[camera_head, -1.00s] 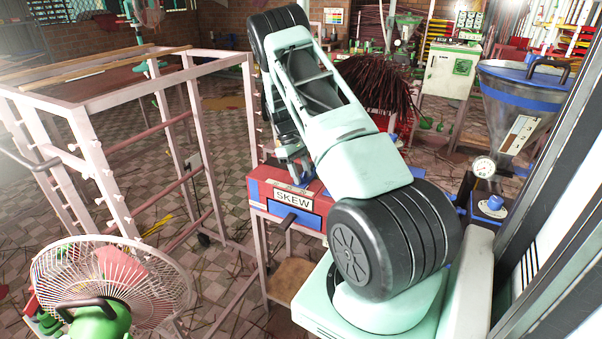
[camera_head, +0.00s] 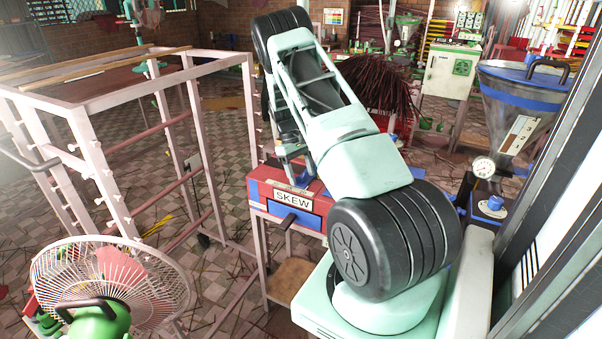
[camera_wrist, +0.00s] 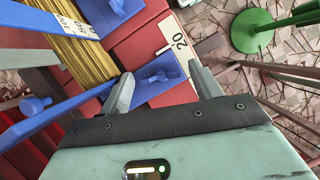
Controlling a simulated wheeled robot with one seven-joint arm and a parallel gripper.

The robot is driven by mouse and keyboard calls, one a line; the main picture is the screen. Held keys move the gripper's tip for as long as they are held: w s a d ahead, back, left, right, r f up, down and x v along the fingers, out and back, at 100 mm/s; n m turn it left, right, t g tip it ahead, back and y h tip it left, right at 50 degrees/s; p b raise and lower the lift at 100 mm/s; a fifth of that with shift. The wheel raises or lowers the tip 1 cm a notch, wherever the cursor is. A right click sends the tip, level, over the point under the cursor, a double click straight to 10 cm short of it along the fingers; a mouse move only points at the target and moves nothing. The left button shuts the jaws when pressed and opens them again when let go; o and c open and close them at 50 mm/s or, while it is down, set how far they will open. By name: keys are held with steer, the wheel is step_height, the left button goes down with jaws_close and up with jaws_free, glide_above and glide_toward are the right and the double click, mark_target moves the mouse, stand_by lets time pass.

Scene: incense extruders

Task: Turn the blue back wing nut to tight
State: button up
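A blue wing nut (camera_wrist: 158,77) on a blue plate shows between the fingers of my gripper (camera_wrist: 161,70) in the wrist view. The fingers are apart, one on each side of it; I cannot tell whether either touches it. A second blue wing nut (camera_wrist: 120,6) is at the top edge, and a third blue knob (camera_wrist: 36,105) is at the left. I cannot tell for sure which is the back one.
Yellow sticks (camera_wrist: 80,48) lie beside the red block in the wrist view, and a green stand (camera_wrist: 252,31) is on the floor. In the head view a pale rack (camera_head: 100,185) and a fan (camera_head: 110,285) stand left. A metal hopper (camera_head: 520,105) stands right.

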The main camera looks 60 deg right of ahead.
steer(key=b+v, duration=0.2)
steer(key=v, duration=1.5)
steer(key=shift+w, duration=0.15)
steer(key=shift+d+r, duration=0.1)
steer(key=shift+c, duration=0.3)
